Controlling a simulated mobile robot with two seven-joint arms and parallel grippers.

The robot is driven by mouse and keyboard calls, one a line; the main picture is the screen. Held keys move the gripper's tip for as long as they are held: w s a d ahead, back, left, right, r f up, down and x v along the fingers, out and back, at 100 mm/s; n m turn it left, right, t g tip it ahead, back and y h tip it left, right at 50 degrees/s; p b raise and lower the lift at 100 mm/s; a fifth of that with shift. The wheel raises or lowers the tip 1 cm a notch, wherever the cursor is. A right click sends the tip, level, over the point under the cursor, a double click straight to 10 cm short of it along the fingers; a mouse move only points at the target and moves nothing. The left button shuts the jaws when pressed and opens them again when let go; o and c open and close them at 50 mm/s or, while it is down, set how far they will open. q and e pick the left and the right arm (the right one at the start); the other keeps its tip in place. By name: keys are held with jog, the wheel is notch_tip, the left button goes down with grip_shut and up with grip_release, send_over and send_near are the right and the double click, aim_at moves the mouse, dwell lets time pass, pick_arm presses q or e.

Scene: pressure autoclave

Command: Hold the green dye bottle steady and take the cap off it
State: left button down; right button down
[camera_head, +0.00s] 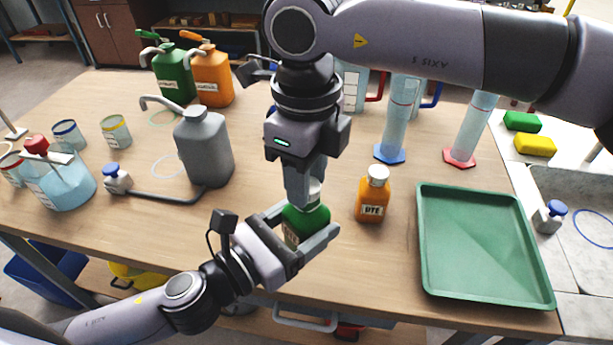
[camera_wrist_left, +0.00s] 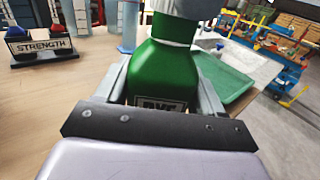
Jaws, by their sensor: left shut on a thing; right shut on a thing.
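The green dye bottle (camera_head: 306,219) stands upright near the front middle of the table. In the left wrist view its green body and shoulder (camera_wrist_left: 170,75) fill the middle, with its label partly hidden low down. My left gripper (camera_head: 303,226) comes in from the front left and is shut on the bottle's body, one finger on each side.
An orange dye bottle (camera_head: 373,195) with a white cap stands close on the right. A green tray (camera_head: 480,245) lies further right. A grey canister (camera_head: 204,147) stands at the left, and measuring cylinders (camera_head: 397,125) stand behind. The table's front edge is near.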

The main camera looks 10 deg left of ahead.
pick_arm(q)
jog(key=shift+r, duration=0.1)
pick_arm(e)
jog(key=shift+r, duration=0.65)
